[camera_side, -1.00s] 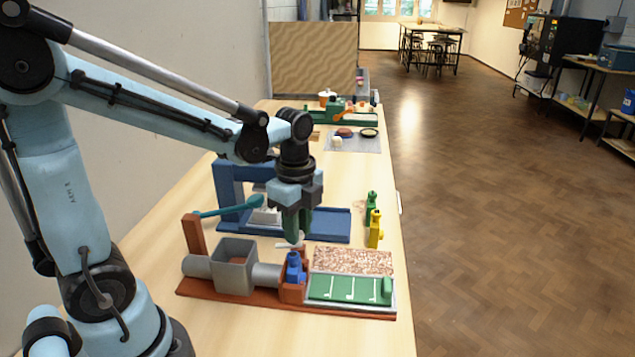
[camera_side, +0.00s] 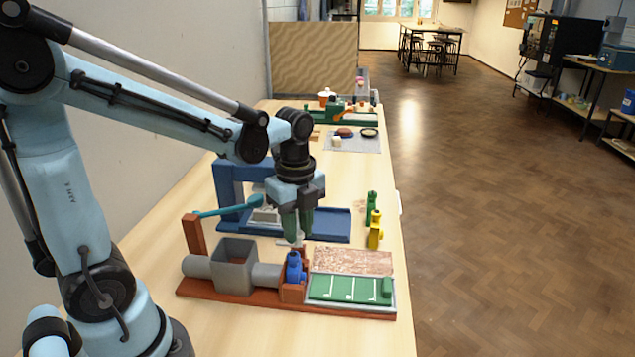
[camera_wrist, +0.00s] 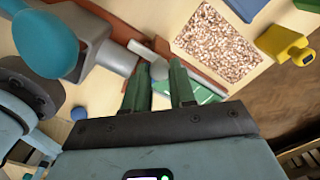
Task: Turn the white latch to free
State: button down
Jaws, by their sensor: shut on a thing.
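The white latch (camera_wrist: 140,49) is a short bar beside the rust-red block, with a rounded end between my fingertips in the wrist view. In the side view only a small pale part of it (camera_side: 284,241) shows. My gripper (camera_wrist: 160,75) has its two green fingers on either side of the latch's rounded end, shut on it. In the side view my gripper (camera_side: 299,238) points down just above the red block (camera_side: 293,292) and its blue knob (camera_side: 293,268). The fingers hide part of the latch.
The grey hopper (camera_side: 234,265) and pipe are left of the latch, with a teal lever (camera_side: 232,208) behind. A green lined tray (camera_side: 340,290) and speckled panel (camera_side: 352,261) lie right. A blue frame stands behind; green and yellow bottles (camera_side: 376,232) stand near the table's right edge.

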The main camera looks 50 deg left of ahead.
jog(key=c, duration=0.9)
grip_release()
jog(key=shift+c, duration=0.2)
notch_tip(320, 180, up, 12)
jog(key=n+t, duration=0.6)
jog(key=n, duration=0.9)
send_near(298, 233)
jog(key=w+d+f, duration=0.1)
jog(key=w+d, duration=0.2)
jog(key=n, duration=0.1)
jog(key=f+n, duration=0.1)
jog(key=n+t, duration=0.1)
jog(key=shift+s+d+f, duration=0.25)
jog(key=shift+s, duration=0.15)
